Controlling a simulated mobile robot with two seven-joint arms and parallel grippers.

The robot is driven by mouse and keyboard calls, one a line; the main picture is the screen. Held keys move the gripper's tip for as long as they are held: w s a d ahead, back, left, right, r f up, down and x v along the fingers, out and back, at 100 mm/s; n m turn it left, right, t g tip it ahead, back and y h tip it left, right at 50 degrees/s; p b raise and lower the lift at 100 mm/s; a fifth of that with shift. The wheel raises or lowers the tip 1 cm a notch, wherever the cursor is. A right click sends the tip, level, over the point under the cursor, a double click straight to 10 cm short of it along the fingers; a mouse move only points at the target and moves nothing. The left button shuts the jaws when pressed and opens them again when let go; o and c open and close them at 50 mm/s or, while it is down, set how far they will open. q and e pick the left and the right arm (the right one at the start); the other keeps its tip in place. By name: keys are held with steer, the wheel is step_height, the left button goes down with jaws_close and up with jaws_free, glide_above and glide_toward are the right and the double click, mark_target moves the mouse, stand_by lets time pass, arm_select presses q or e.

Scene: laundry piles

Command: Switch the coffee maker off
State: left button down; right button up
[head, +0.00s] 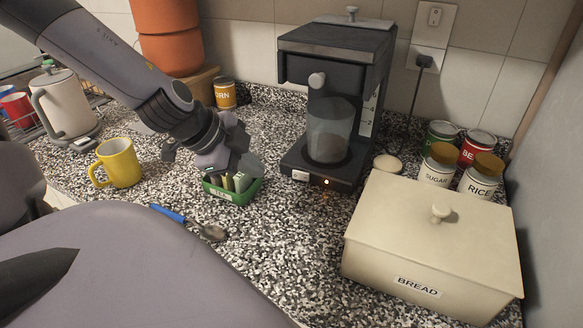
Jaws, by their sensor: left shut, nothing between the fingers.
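The black coffee maker (340,48) stands against the back wall, with a glass carafe (328,135) on its base. On the front of the base are a small white switch or label (300,176) and a glowing orange light (326,181). My left gripper (246,164) is shut and empty, to the left of the coffee maker and apart from it. It appears above or in front of a small green tray (232,194) of packets and partly hides it. My right gripper is not in view.
A yellow mug (118,163), a white kettle (64,103) and a blue-handled spoon (190,222) are on the left. A cream bread box (432,240) fills the right front, with several cans and jars behind it. Speckled counter is clear before the coffee maker. A cord runs to the wall outlet (426,60).

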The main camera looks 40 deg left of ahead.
mark_target(301, 176)
arm_select(q)
steer(key=b+x, duration=0.2)
steer(key=x, duration=0.7)
steer(key=shift+w+f, duration=0.15)
steer(key=shift+f, duration=0.2)
steer(key=w, duration=0.1)
steer(key=w+a, duration=0.1)
steer(key=shift+w+p, duration=0.3)
steer(key=shift+w, duration=0.05)
steer(key=shift+w+a, duration=0.25)
steer(key=shift+w, duration=0.4)
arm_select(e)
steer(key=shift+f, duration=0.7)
